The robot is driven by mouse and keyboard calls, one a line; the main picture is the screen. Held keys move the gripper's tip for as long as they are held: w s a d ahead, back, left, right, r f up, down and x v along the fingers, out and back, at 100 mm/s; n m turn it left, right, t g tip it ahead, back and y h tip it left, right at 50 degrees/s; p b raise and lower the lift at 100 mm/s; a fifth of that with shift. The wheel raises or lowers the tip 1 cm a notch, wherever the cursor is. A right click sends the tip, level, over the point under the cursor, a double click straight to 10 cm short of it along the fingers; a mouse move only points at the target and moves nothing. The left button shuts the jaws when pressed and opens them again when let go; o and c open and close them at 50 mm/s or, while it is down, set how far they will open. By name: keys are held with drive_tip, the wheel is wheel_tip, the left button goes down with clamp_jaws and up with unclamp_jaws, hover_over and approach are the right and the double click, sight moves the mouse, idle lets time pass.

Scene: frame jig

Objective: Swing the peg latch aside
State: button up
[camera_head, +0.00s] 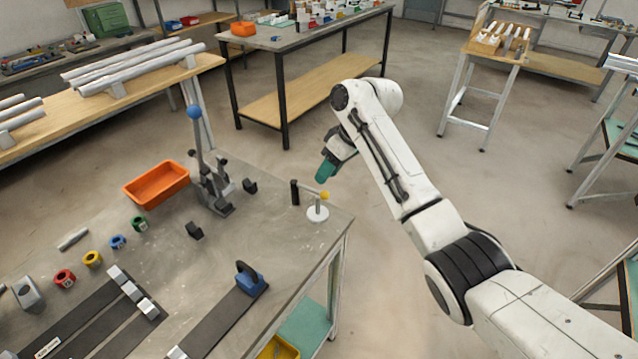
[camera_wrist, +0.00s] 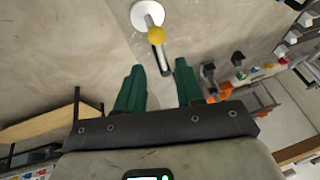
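The peg latch (camera_head: 317,213) stands near the right corner of the grey workbench. It has a white round base, a thin upright post, and a bar with a yellow knob (camera_head: 325,196) at one end. The bar reaches left to a black upright peg (camera_head: 295,194). In the wrist view the yellow knob (camera_wrist: 156,34) is above the gap between the fingers, with the white base (camera_wrist: 147,14) behind it. My gripper (camera_head: 326,171) has green fingers and hovers beyond the latch. In the wrist view my gripper (camera_wrist: 159,67) is open, with nothing visibly held.
A lever clamp with a blue ball (camera_head: 194,112) and an orange bin (camera_head: 157,184) stand left of the latch. Small black blocks (camera_head: 195,231) lie between. A blue-and-black handled piece (camera_head: 250,280) sits on a dark rail in front.

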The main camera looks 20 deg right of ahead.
sight(309, 190)
drive_tip(key=x, duration=0.6)
clamp_jaws()
idle(0.3)
idle(1.1)
